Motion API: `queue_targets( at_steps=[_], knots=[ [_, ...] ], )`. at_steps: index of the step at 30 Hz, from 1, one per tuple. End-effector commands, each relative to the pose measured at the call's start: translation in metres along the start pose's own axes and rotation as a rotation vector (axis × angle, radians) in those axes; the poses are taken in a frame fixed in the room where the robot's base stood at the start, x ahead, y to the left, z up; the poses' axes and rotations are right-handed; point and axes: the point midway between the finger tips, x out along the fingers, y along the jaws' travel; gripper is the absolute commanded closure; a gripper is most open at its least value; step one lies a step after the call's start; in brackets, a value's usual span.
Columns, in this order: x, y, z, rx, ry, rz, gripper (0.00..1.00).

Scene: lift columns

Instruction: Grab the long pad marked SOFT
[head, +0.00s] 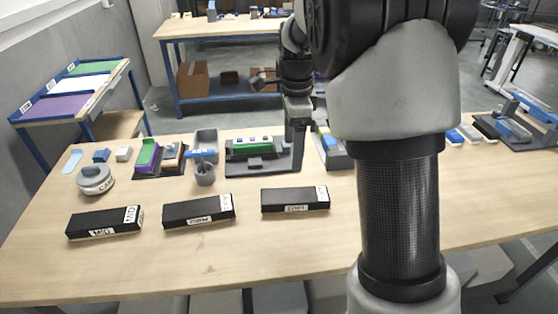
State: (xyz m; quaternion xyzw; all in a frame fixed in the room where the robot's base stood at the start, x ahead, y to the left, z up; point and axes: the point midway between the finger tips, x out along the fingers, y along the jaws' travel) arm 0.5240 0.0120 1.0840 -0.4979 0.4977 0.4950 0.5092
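Three long black pads with white labels lie apart in a row on the wooden table (255,262). The right pad (295,200) has a small front label that seems to read SOFT. The middle pad (199,211) has a label that is hard to read, perhaps FIRM. The left pad (104,222) has labels that look like MID. My gripper (297,135) points down beyond the right pad, beside the dark tray with a green piece. It is apart from all three pads. Its fingers are too small and dark to tell whether they are open.
Behind the pads stand a round grey weight (95,180), a grey cup (205,174), a dark tray (262,166) and several small blocks. My arm hides part of the table at right. The front strip of the table is clear. A side rack (73,93) stands at left.

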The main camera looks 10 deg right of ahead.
Motion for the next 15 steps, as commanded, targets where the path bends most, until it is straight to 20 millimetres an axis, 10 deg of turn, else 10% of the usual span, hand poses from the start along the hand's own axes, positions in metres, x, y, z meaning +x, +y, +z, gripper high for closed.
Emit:
queue_targets(
  at_steps=[15],
  knots=[
    [0.098,-0.005,0.000,0.063,0.010,0.020,0.23]
  ],
)
